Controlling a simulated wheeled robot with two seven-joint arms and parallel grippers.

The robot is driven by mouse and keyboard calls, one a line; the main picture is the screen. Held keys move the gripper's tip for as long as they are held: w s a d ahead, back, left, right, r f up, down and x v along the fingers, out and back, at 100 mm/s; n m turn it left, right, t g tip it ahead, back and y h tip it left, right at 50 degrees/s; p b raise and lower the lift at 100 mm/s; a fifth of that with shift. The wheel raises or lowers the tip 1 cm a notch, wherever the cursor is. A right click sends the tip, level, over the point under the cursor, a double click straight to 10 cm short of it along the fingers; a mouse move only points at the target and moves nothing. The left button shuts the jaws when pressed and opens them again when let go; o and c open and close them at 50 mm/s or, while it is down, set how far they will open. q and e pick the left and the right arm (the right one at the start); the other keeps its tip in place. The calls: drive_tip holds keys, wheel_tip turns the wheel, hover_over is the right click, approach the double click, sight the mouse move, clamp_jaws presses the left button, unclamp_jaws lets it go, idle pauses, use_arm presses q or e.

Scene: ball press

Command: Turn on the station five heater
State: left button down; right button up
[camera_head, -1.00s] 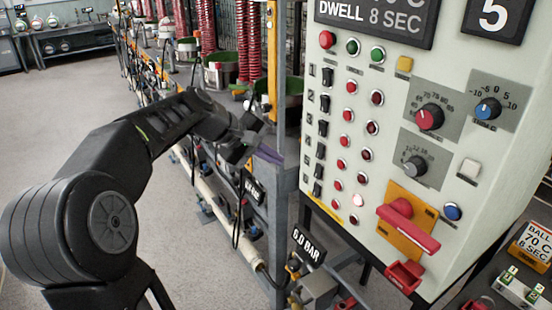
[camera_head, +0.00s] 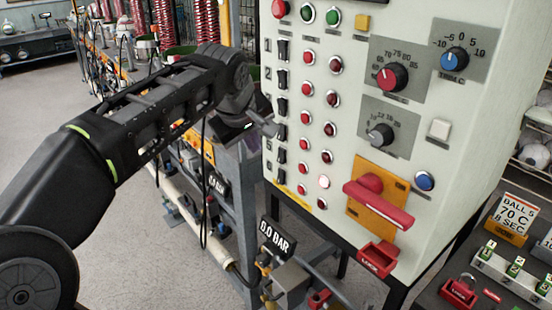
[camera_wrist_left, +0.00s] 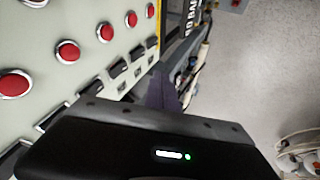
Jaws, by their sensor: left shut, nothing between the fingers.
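The pale control panel (camera_head: 400,175) has a column of black rocker switches numbered down its left side. The station five switch (camera_head: 281,156) is fifth from the top. In the same row, the right-hand lamp (camera_head: 323,182) glows bright; the other lamps are dark red. My left gripper (camera_head: 272,129) is shut and empty, its tip by the panel's left edge near the fourth switch. I cannot tell whether it touches. In the left wrist view, the purple fingers (camera_wrist_left: 163,90) lie beside the row of rockers (camera_wrist_left: 118,68). The number 4 label is hidden. My right gripper is not in view.
Right of the switches are red buttons (camera_head: 305,115), dials (camera_head: 392,77) and a red handle (camera_head: 378,204) on a yellow plate. A metal frame with hoses (camera_head: 245,185) stands left of the panel, below my arm. Open floor (camera_head: 125,230) lies at left.

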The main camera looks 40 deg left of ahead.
sight(280, 156)
use_arm(q)
drive_tip(key=shift+f, duration=0.2)
drive_tip(key=w+a+f+p, duration=0.1)
drive_tip(key=w+f+p, duration=0.1)
drive_tip(key=w+f, duration=0.6)
drive_tip(key=shift+w+f, duration=0.2)
drive_tip(key=shift+w, duration=0.35)
drive_tip(key=shift+w+d+t+b, duration=0.15)
drive_tip(key=shift+t+b, duration=0.15)
drive_tip(key=shift+b, duration=0.5)
